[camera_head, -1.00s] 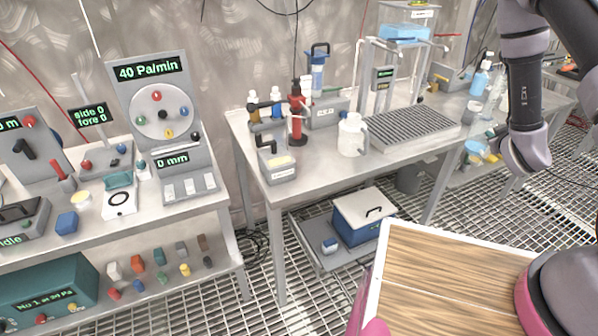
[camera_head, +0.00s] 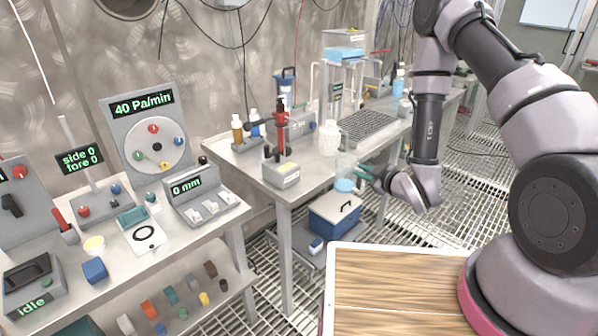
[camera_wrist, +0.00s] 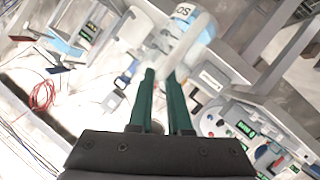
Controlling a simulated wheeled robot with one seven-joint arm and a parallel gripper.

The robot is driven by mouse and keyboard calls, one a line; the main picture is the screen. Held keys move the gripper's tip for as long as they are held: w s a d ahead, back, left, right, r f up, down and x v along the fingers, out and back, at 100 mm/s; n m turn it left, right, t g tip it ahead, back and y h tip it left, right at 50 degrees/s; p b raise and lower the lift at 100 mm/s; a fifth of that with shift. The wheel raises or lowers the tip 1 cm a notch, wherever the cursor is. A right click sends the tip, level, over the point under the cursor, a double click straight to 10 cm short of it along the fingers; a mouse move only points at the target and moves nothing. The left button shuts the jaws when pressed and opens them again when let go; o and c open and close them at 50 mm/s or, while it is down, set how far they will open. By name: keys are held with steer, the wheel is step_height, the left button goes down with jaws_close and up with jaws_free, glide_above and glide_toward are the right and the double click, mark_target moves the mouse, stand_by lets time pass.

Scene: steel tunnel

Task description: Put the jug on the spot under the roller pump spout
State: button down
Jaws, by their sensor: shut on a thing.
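My gripper (camera_head: 366,172) has green fingers, which also show in the wrist view (camera_wrist: 163,78). It is shut on a clear jug with light blue contents (camera_head: 345,184), held beside the front edge of the middle steel table. In the wrist view a white and blue, partly lettered thing, likely this jug (camera_wrist: 200,32), shows beyond the fingertips, tilted and blurred. A white jug-like vessel (camera_head: 330,138) stands on that table behind it. I cannot tell for sure which device is the roller pump; its spout and spot are not clearly identifiable.
On the middle table (camera_head: 312,178) stand a red stand device (camera_head: 280,130), a grey box (camera_head: 281,172) and a black grating (camera_head: 366,126). The left bench holds a dial panel (camera_head: 152,140) and a ring-marked white plate (camera_head: 143,240). A blue cooler (camera_head: 334,215) sits below.

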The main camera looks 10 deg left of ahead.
mark_target(347, 169)
steer(key=shift+n+g+y, duration=0.5)
steer(key=shift+n+y, duration=0.2)
steer(key=a, duration=0.1)
steer(key=s+a+r, duration=0.1)
steer(key=a, duration=0.3)
steer(key=shift+s+r, duration=0.3)
steer(key=shift+s, duration=0.1)
steer(key=r+x, duration=0.1)
steer(key=x, duration=0.7)
steer(key=w+r+x, duration=0.1)
steer(key=r+x, duration=0.1)
steer(key=x, duration=0.6)
steer(key=shift+w+a+r, duration=0.2)
steer(key=shift+w+a, duration=0.1)
steer(key=shift+a, duration=0.2)
steer(key=c, duration=0.8)
jaws_free()
steer(key=shift+c, duration=0.2)
